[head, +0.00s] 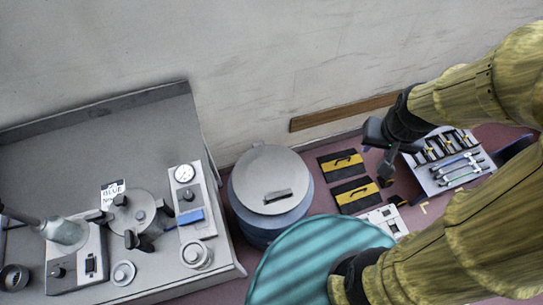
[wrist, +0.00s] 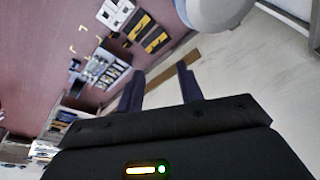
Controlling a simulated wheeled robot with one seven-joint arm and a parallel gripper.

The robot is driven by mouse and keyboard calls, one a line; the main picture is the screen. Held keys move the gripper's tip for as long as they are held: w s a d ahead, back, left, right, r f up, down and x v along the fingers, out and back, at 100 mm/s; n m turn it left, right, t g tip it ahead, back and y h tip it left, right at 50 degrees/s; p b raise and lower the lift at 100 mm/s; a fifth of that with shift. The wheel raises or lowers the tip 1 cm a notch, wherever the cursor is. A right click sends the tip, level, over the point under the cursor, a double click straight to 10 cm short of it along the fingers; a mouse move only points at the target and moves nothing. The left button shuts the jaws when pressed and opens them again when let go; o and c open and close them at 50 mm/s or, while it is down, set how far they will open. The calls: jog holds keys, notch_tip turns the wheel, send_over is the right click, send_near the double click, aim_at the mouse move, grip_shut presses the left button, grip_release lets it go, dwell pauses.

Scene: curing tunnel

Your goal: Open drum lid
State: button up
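The blue drum (head: 262,233) stands on the floor just right of the bench. Its round grey lid (head: 272,172) lies on top, closed, with a dark bar handle (head: 277,196) near its front edge. My gripper (head: 386,178) is in the air to the right of the drum, clearly apart from it. In the wrist view, the two dark fingers of my gripper (wrist: 159,88) are spread with nothing between them. A pale rounded shape at the top edge of the wrist view looks like part of the drum (wrist: 218,12); its handle does not show there.
A grey bench (head: 60,145) at left carries a gauge panel (head: 190,200), a round fixture and a lamp. Two black-and-yellow cases (head: 342,165) and a tool tray (head: 448,160) lie right of the drum. A wall (head: 250,60) stands close behind it.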

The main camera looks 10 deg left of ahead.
jog(key=o, duration=0.4)
jog(key=shift+c, duration=0.2)
jog(key=o, duration=0.3)
jog(key=shift+w+a+f, duration=0.1)
jog(key=shift+w+a, duration=0.2)
jog(key=o, duration=0.7)
jog(key=w+a, duration=0.1)
jog(key=w+a+f+n, duration=0.1)
jog(key=a, duration=0.1)
jog(key=shift+w+f, duration=0.1)
jog(key=shift+c, duration=0.2)
jog(key=w+a+f+n+g+b, duration=0.1)
jog(key=a+f, duration=0.3)
jog(key=a, duration=0.7)
jog(key=w+a+f+n+g+b, duration=0.1)
jog(key=w+a+f+n, duration=0.2)
jog(key=a, duration=0.8)
notch_tip(320, 180, down, 2)
jog(key=shift+n+g, duration=0.3)
jog(key=shift+n, duration=0.3)
jog(key=shift+a+f, duration=0.1)
notch_tip(320, 180, down, 17)
jog(key=p, duration=0.3)
jog(key=shift+f, duration=0.15)
jog(key=shift+c, duration=0.4)
